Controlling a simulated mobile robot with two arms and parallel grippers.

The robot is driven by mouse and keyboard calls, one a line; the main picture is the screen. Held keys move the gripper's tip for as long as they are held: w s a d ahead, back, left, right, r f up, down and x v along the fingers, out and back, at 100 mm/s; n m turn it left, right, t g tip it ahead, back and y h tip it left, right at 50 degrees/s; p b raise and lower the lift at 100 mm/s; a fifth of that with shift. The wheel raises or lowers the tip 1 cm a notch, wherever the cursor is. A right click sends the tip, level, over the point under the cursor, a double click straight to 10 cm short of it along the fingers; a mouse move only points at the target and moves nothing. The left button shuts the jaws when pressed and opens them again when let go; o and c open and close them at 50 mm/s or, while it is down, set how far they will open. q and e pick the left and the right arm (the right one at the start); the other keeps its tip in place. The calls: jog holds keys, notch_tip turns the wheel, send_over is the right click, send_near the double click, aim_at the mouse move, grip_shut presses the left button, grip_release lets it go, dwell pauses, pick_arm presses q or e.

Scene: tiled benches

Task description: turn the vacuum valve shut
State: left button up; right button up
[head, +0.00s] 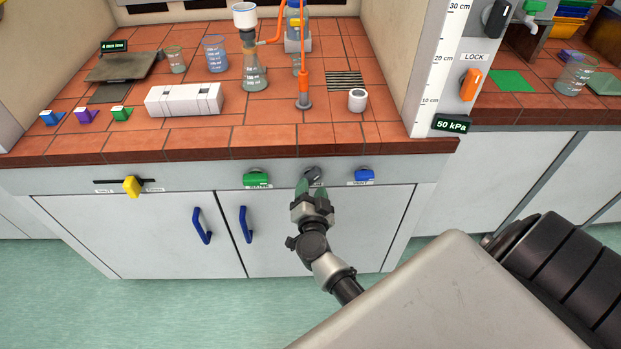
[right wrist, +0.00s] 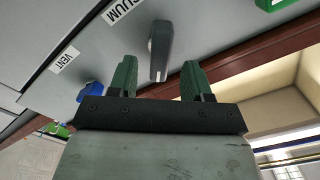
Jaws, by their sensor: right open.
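The vacuum valve (head: 314,174) is a dark grey knob on the bench's front panel, between a green knob and a blue knob. In the right wrist view the grey knob (right wrist: 160,50) has a long handle with a pale line at its end, beside a label ending in "UUM". My right gripper (head: 312,190) is open in front of it, with green fingers. In the right wrist view the handle's end appears between the two fingertips, with gaps at both sides. I cannot tell the depth between them. My left gripper is not in view.
The green knob (head: 256,179) is left of the valve and the blue vent knob (head: 364,177) is right. A yellow slider (head: 131,186) is farther left. Glassware, including a flask (head: 255,76), stands on the tiled bench above. A display (head: 452,125) reads 50 kPa.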

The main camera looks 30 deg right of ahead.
aim_at(311, 183)
jog(key=shift+x, duration=2.1)
jog(key=shift+c, duration=0.5)
jog(key=c, duration=0.7)
jog(key=shift+o, duration=0.2)
jog(key=m, duration=0.4)
jog(key=shift+f, duration=0.1)
jog(key=m+b, duration=0.1)
jog(key=m, duration=0.5)
